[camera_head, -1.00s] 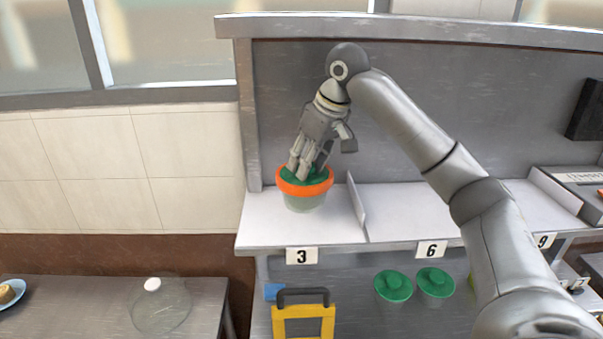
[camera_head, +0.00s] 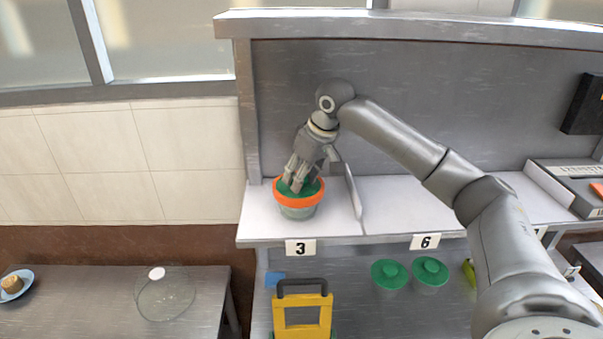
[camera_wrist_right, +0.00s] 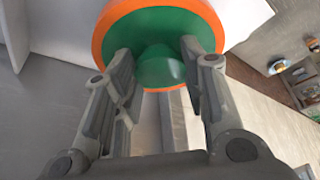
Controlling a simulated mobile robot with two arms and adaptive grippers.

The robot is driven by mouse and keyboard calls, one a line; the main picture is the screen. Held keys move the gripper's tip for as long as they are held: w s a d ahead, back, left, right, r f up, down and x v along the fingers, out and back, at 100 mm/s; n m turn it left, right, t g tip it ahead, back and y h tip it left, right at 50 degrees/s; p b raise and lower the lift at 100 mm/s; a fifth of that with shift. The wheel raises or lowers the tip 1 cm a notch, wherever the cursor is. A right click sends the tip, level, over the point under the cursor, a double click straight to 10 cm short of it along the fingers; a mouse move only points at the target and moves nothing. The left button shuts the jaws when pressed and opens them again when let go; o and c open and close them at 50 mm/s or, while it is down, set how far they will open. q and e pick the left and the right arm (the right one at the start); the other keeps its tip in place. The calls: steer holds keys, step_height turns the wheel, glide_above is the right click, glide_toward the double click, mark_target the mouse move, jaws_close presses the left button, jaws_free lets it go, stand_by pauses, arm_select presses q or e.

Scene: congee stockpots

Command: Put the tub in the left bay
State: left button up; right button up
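The tub (camera_head: 298,212) has clear greenish walls, an orange rim and a green lid with a knob. It is upright in the left bay (camera_head: 258,216), above label 3 and left of the low divider (camera_head: 354,198). I cannot tell whether its base touches the shelf. My right gripper (camera_head: 295,186) reaches down onto the lid. My left gripper is not in view.
The bay above label 6 (camera_head: 425,242) has clear floor. A tray (camera_head: 548,178) stands further right. Two green-lidded containers (camera_head: 389,275) (camera_head: 430,272) and a yellow frame (camera_head: 302,315) are below the shelf. A glass jar (camera_head: 165,297) stands on the left counter.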

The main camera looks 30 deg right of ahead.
steer(key=o, duration=0.4)
steer(key=shift+r, duration=0.1)
steer(key=shift+r, duration=0.25)
steer(key=shift+b+v, duration=2.05)
steer(key=shift+v, duration=3.8)
steer(key=shift+s+f, duration=0.15)
